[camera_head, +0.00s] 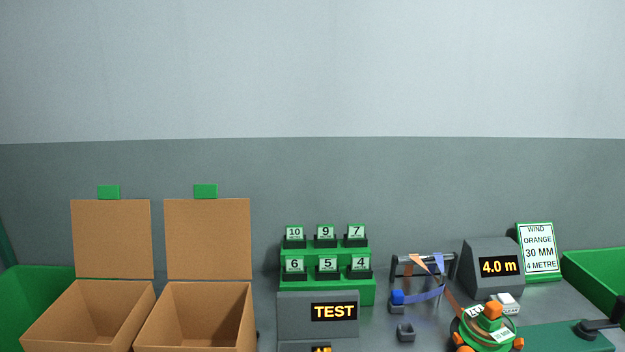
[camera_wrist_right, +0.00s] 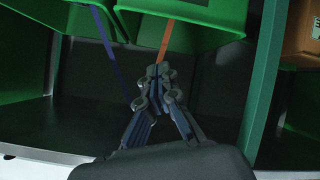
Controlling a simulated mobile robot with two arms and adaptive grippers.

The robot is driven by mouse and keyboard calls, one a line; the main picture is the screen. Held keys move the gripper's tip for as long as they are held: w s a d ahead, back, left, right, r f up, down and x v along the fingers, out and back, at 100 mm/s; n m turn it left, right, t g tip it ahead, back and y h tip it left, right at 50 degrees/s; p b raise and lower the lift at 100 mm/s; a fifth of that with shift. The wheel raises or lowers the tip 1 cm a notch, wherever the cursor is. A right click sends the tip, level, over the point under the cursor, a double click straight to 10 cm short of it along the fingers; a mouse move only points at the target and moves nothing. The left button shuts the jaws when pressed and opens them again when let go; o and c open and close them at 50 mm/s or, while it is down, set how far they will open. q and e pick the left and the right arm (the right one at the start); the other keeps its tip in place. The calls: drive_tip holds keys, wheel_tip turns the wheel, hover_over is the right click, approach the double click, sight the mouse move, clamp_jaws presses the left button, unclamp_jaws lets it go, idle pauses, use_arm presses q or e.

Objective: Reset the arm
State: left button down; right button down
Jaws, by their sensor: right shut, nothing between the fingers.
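My right gripper (camera_wrist_right: 156,72) shows in the right wrist view with its fingertips together and nothing between them. It is in front of a dark shelf space, below green bins (camera_wrist_right: 190,32). A blue strip (camera_wrist_right: 108,45) and an orange strip (camera_wrist_right: 165,40) hang near the bins; the orange one ends visually behind the fingertips, and I cannot tell if they touch. Neither of my arms shows in the head view, and my left gripper is in no view.
The grey bench holds two open cardboard boxes (camera_head: 207,240), a green rack (camera_head: 325,252) of number tags, a TEST display (camera_head: 318,314), a 4.0 m display (camera_head: 490,268), an order sign (camera_head: 540,250) and a green-orange winder (camera_head: 487,330). A green post (camera_wrist_right: 262,80) stands right of the gripper.

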drive_tip(key=s+a+f+m+g, duration=0.1)
drive_tip(key=s+a+f+g, duration=0.2)
drive_tip(key=s+f, duration=0.3)
drive_tip(key=s+a+f+m+g, duration=0.1)
drive_tip(key=s+a+f+g, duration=0.3)
drive_tip(key=s+f, duration=0.3)
drive_tip(key=s+a+f+m+g, duration=0.1)
drive_tip(key=s+a+f+g, duration=0.2)
drive_tip(key=s, duration=1.1)
wheel_tip(320, 180, down, 4)
drive_tip(key=shift+s+a+r+g, duration=0.15)
drive_tip(key=shift+s+a+g, duration=0.1)
drive_tip(key=shift+a+g, duration=0.2)
